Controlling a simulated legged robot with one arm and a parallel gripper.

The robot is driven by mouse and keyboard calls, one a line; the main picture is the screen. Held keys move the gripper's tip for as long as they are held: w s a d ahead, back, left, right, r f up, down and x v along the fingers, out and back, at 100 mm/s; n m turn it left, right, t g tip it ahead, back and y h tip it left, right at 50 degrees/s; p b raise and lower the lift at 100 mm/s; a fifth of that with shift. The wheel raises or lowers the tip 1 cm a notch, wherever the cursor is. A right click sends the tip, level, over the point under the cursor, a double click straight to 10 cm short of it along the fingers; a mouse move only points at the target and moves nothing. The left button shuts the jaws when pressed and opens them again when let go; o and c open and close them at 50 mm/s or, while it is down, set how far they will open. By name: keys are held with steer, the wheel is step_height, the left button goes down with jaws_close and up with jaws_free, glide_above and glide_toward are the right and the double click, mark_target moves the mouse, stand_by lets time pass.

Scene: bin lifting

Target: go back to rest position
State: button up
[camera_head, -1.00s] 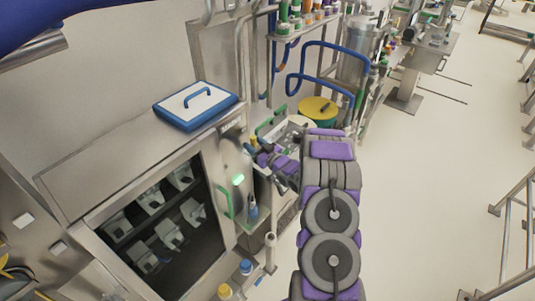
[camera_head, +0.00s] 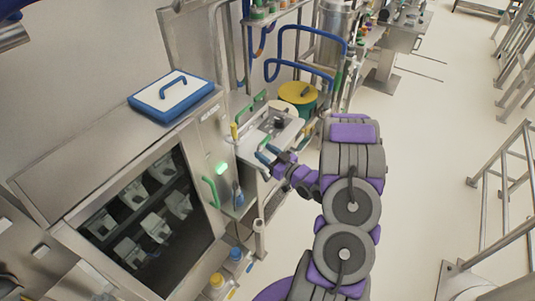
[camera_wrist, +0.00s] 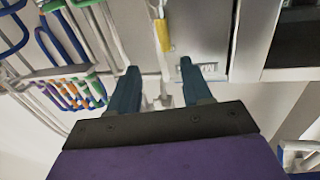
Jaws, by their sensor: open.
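My gripper (camera_head: 268,162) is at the end of my grey and purple arm, in the middle of the head view, by the front edge of a small steel side table (camera_head: 250,150). In the wrist view my gripper (camera_wrist: 158,85) shows two teal fingers spread apart, with nothing between them. Beyond the fingers are a steel panel and a yellow handle part (camera_wrist: 163,35). The side table bears a dark fitting and green handles. I cannot tell whether a finger touches the table.
A steel cabinet with a dark window (camera_head: 140,215) stands at the left, with a blue-rimmed white lid (camera_head: 172,98) on top. A yellow-topped green bin (camera_head: 298,93) and blue hoses are behind. Metal railings (camera_head: 500,190) stand at the right. Pale floor (camera_head: 420,140) is open between.

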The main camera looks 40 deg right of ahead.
steer(key=shift+s, duration=0.15)
stand_by(0.5)
steer(key=s+a+r+m+g+h+b, duration=0.2)
steer(key=s+a+r+g+h+b, duration=0.45)
steer(key=g, duration=0.55)
steer(key=s+a+r+g+y, duration=0.1)
steer(key=s+a+g+y, duration=0.1)
steer(key=s+a, duration=0.8)
steer(key=s+a+r+g+y+b, duration=0.1)
steer(key=s+a+g, duration=0.4)
steer(key=s+a, duration=0.6)
steer(key=s+r, duration=0.1)
steer(key=s, duration=0.6)
steer(key=shift+s+a+r+g+y, duration=0.15)
steer(key=shift+s+g+y, duration=0.1)
steer(key=shift+g+y, duration=0.1)
